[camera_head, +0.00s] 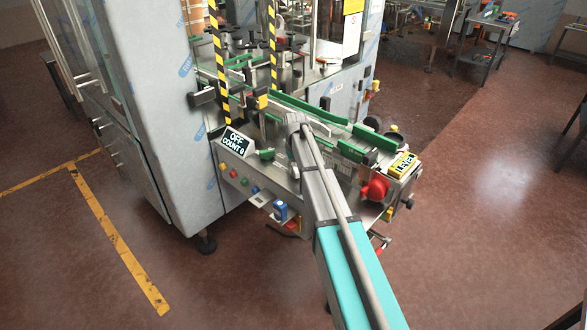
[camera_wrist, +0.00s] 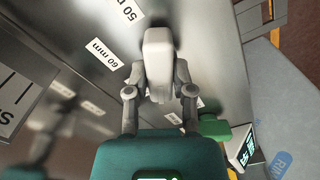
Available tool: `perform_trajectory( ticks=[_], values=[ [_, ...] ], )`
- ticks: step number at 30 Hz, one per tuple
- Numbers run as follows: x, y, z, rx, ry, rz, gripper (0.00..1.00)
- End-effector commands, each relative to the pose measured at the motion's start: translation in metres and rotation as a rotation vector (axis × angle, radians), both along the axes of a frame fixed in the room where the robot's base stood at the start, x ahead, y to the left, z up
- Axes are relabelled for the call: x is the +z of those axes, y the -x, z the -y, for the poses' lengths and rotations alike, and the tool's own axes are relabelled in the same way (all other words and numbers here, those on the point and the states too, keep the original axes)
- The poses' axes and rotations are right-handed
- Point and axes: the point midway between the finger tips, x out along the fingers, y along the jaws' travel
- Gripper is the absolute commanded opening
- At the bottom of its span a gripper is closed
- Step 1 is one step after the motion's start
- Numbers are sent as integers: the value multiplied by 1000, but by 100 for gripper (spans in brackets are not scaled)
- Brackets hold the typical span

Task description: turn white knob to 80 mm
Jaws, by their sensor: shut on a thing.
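The white knob (camera_wrist: 158,52) is a long, rounded handle in the upper middle of the wrist view. My gripper (camera_wrist: 160,88) has its two grey fingers on either side of the knob's lower part, shut on it. Printed labels lie on the metal panel around it: "60 mm" (camera_wrist: 101,53) to the left and a partly cut "50" label (camera_wrist: 124,10) at the upper left. Other small labels behind the fingers are partly hidden, and I cannot read an 80 mm mark. In the head view my arm covers the knob and gripper.
A green part (camera_wrist: 215,127) and a dark display (camera_wrist: 246,152) are close to my gripper's right. In the head view, the display (camera_head: 236,141) reads "OFF COUNT 0". A red round part (camera_head: 376,188) and green rails (camera_head: 308,108) stand near my arm. The right floor is open.

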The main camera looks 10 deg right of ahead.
Motion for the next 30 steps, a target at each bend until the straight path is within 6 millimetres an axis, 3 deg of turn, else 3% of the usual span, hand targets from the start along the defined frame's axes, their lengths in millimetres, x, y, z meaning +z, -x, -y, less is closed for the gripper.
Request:
perform_trajectory(
  ticks=[15,30],
  values=[
    [0,-1,-2,416,0,1,0],
    [0,-1,-4,513,-2,2,0]
  ],
)
